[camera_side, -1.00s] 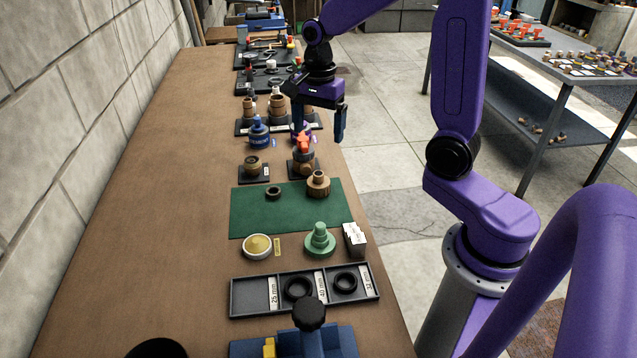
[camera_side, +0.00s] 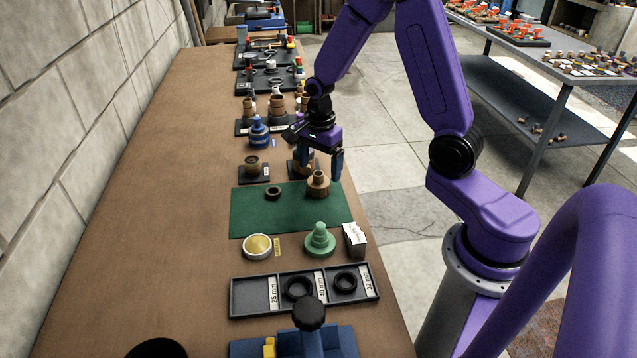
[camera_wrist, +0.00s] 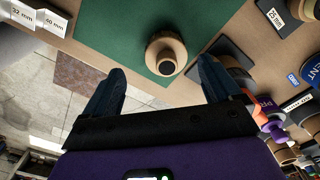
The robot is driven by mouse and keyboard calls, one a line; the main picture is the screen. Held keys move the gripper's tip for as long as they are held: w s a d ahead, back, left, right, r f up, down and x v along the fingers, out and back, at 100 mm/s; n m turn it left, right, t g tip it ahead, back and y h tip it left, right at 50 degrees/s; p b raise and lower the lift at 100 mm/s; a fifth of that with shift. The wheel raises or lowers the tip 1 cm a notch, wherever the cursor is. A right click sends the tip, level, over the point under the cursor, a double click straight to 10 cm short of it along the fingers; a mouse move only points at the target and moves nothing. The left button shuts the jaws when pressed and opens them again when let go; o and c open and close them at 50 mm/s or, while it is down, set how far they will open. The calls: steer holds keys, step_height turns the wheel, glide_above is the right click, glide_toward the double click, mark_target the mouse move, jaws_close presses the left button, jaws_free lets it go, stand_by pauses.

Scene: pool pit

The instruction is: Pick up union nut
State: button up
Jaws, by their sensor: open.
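A brown, round, stepped fitting with a dark hole in its top (camera_side: 318,186) stands upright on the green mat, near its back right edge. No label shows whether it or the small black ring (camera_side: 273,193) left of it on the mat is the union nut. My gripper (camera_side: 321,172) points down with its fingers apart, just above and behind the brown fitting. In the wrist view the brown fitting (camera_wrist: 165,55) lies just ahead of the gap between the open fingertips (camera_wrist: 162,72). Nothing is held, and the fitting looks untouched.
The green mat (camera_side: 250,219) is otherwise clear. Close behind it stand small dark stands with fittings (camera_side: 253,173) and a blue part (camera_side: 259,133). In front are a yellow-filled bowl (camera_side: 257,247), a green stepped cone (camera_side: 319,241) and a black tray (camera_side: 249,297).

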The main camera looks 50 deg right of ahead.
mark_target(318, 173)
steer(key=shift+w+d+f, duration=0.1)
steer(key=shift+w+f, duration=0.05)
steer(key=shift+f, duration=0.85)
steer(key=shift+w+d+f, duration=0.1)
steer(key=shift+f, duration=0.85)
steer(key=shift+w+d+f, duration=0.1)
steer(key=shift+w+f, duration=0.05)
steer(key=shift+f, duration=0.85)
steer(key=shift+c, duration=0.3)
steer(key=c, duration=1)
